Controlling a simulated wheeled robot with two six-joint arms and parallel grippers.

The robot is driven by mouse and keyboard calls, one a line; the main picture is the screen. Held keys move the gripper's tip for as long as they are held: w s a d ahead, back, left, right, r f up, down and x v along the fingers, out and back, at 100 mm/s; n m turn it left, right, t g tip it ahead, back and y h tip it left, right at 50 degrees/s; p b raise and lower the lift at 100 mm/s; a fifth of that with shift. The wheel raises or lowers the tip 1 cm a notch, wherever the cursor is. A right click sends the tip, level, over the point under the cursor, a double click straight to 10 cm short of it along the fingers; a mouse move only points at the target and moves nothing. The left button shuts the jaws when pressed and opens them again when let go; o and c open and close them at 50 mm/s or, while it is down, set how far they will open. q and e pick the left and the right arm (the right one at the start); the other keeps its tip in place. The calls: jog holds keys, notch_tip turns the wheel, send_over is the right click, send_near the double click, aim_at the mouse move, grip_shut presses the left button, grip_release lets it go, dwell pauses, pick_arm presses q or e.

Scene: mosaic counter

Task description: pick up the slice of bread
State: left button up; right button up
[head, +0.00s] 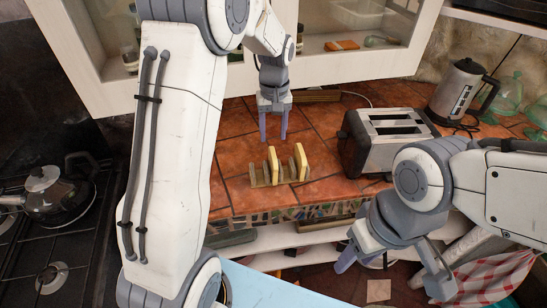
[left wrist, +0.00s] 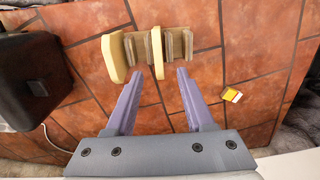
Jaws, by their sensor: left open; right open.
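A wooden toast rack (head: 260,180) stands on the tiled counter with two upright bread slices, a left one (head: 273,160) and a right one (head: 300,160). In the left wrist view the rack (left wrist: 174,44) holds the same slices, seen from the opposite side: one near the middle (left wrist: 157,55), one further left (left wrist: 113,57). My left gripper (head: 273,137) is open and empty, pointing down behind the rack. In the left wrist view its fingers (left wrist: 160,75) lie either side of the middle slice's near end; contact cannot be told. My right gripper (head: 358,262) is open, low in front of the counter.
A toaster (head: 385,140) stands right of the rack, with a kettle (head: 460,90) beyond. A white cabinet (head: 350,65) is behind. A stove with a pot (head: 50,195) is at left. A small yellow-and-white item (left wrist: 232,95) lies on the tiles.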

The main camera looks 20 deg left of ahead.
aim_at(273, 153)
pick_arm(q)
notch_tip(273, 153, down, 4)
jog(key=shift+a+f+p, duration=0.1)
jog(key=shift+f+p, duration=0.15)
jog(key=shift+p, duration=0.1)
notch_tip(273, 153, down, 5)
jog(key=shift+r+p, duration=0.1)
jog(key=shift+p, duration=1)
jog(key=shift+w+f, duration=0.1)
jog(key=shift+f, duration=0.15)
grip_shut()
